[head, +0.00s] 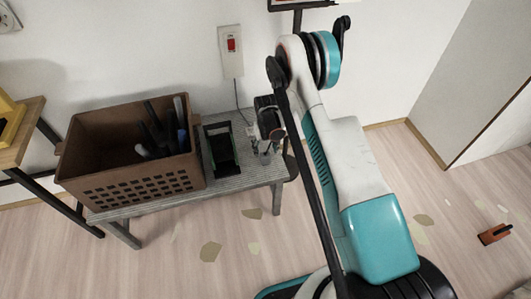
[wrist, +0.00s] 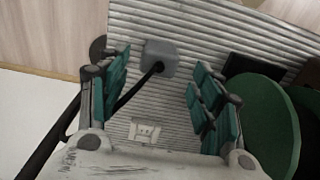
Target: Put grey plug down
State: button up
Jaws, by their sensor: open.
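The grey plug (wrist: 160,56) shows in the wrist view as a small grey block with a black cord. It appears to rest on the ribbed grey bench (wrist: 215,22), though I cannot tell exact contact. My gripper (wrist: 160,90) is open, its teal-padded fingers spread to the left and right of the plug with gaps on both sides. In the head view my gripper (head: 264,152) is low over the right end of the bench (head: 235,182). The plug is too small or hidden to make out clearly there.
A brown crate (head: 130,183) with dark-handled tools fills the bench's left part. A black and green holder (head: 222,150) stands between crate and gripper. A wall switch (head: 231,47) has a cord hanging down. Scraps and an orange tool (head: 494,234) lie on the floor.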

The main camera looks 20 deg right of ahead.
notch_tip(320, 180, up, 6)
jog(key=p, duration=0.1)
notch_tip(320, 180, up, 18)
jog(key=t, duration=0.2)
send_over(266, 155)
jog(key=s, duration=0.1)
jog(key=s+r, duration=0.6)
jog(key=r, duration=0.6)
jog(key=s+r+t, duration=0.3)
jog(key=s+r, duration=0.8)
jog(key=s, duration=0.1)
jog(key=s+r+t, duration=0.1)
jog(key=s+t, duration=0.1)
jog(key=s, duration=1.2)
jog(key=shift+s, duration=0.15)
jog(key=shift+a, duration=0.1)
